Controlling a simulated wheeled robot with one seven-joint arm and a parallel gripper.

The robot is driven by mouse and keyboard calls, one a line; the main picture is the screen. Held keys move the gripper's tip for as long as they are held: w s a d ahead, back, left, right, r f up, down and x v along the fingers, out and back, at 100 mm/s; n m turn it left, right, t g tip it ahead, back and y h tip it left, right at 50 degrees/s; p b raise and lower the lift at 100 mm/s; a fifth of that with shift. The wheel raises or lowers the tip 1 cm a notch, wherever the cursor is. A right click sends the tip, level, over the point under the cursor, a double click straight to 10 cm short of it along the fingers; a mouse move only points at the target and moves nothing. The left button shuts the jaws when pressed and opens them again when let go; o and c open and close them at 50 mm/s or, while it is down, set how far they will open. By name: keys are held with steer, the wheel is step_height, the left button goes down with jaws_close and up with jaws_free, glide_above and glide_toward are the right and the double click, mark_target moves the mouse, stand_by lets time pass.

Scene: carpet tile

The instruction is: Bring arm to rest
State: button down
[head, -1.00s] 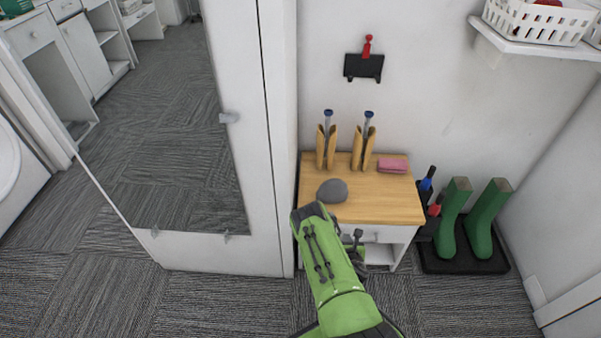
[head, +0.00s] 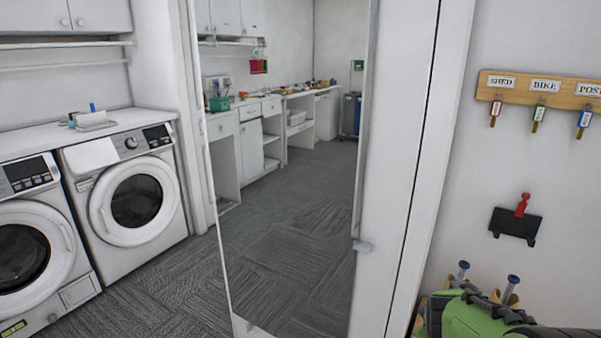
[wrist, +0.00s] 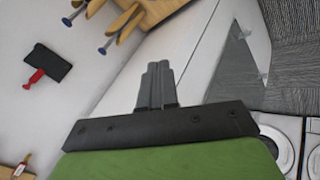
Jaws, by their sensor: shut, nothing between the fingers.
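My green arm (head: 480,316) shows at the bottom right of the head view, in front of the small wooden-topped stand's place by the wall. My gripper (wrist: 158,72) shows in the middle of the wrist view, its two grey fingers shut together with nothing between them. It is clear of the objects around it. In the head view the gripper itself is not visible.
A tall mirrored door (head: 285,180) stands left of my arm. A black wall holder with a red item (head: 521,205) and a key rack (head: 540,88) hang on the right wall. Washing machines (head: 133,200) stand at the left. The carpet (head: 150,300) between is clear.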

steer(key=s+a+r+m+y, duration=0.1)
steer(key=s+a+r+m, duration=0.15)
steer(key=s+a, duration=0.4)
steer(key=s+a+r+m+y, duration=0.1)
steer(key=s+a+r+y, duration=0.15)
steer(key=s, duration=0.65)
steer(key=s+a+r+m+y, duration=0.1)
steer(key=s+a+r+m, duration=0.15)
steer(key=s+a, duration=0.35)
step_height(320, 180, up, 15)
steer(key=d+p, duration=0.1)
steer(key=p, duration=1.4)
steer(key=shift+s+d+r+n+g, duration=0.2)
steer(key=shift+d+n+g, duration=0.1)
steer(key=shift+d+g, duration=0.1)
steer(key=shift+h, duration=0.25)
